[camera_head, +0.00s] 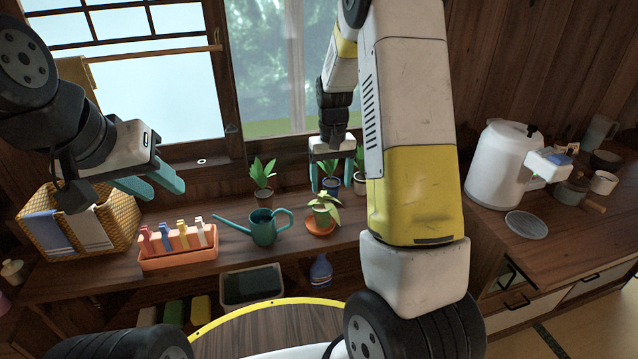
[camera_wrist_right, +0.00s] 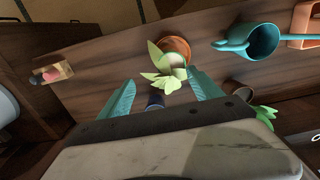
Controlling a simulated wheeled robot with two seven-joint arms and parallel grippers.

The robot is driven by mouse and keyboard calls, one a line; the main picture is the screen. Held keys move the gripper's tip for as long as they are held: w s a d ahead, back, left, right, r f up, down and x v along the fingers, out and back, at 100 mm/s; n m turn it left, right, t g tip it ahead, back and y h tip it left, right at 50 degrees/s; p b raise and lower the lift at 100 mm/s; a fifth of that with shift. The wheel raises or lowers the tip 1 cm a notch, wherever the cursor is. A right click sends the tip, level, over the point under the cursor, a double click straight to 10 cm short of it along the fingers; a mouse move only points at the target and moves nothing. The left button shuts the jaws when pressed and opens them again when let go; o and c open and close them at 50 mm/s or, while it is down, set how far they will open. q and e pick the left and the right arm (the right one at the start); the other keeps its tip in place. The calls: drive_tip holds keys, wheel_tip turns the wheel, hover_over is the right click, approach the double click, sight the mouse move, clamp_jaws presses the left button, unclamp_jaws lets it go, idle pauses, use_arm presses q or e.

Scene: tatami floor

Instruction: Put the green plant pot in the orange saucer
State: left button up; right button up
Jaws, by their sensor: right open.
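The green plant pot (camera_head: 321,216), with pale green leaves, stands in the orange saucer (camera_head: 320,231) on the wooden counter. It looks upright. In the right wrist view its leaves (camera_wrist_right: 163,66) cover most of the pot, and the orange saucer (camera_wrist_right: 174,44) shows around it. My right gripper (camera_head: 332,183) is open and empty, behind the pot and apart from it in the head view. In the right wrist view its two teal fingers (camera_wrist_right: 162,92) are spread, with the plant beyond their tips. My left gripper (camera_head: 158,190) is open and empty above the counter's left part.
A teal watering can (camera_head: 263,228) stands left of the saucer. A dark potted plant (camera_head: 263,196) is behind it. A dark blue pot (camera_head: 331,184) stands near my right fingers. An orange tray of pegs (camera_head: 178,257) and a wicker basket (camera_head: 118,212) are further left.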

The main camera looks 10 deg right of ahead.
drive_tip(key=s+a+r+t+y, duration=0.25)
drive_tip(key=s+r, duration=0.85)
drive_tip(key=r, duration=0.6)
drive_tip(key=s+a+r+t, duration=0.1)
drive_tip(key=s+r+t, duration=0.1)
drive_tip(key=s, duration=0.4)
drive_tip(key=s+a+r+t, duration=0.1)
drive_tip(key=s+r, duration=0.1)
drive_tip(key=s, duration=0.5)
drive_tip(key=shift+s+a+t, duration=0.2)
drive_tip(key=shift+a+t, duration=0.15)
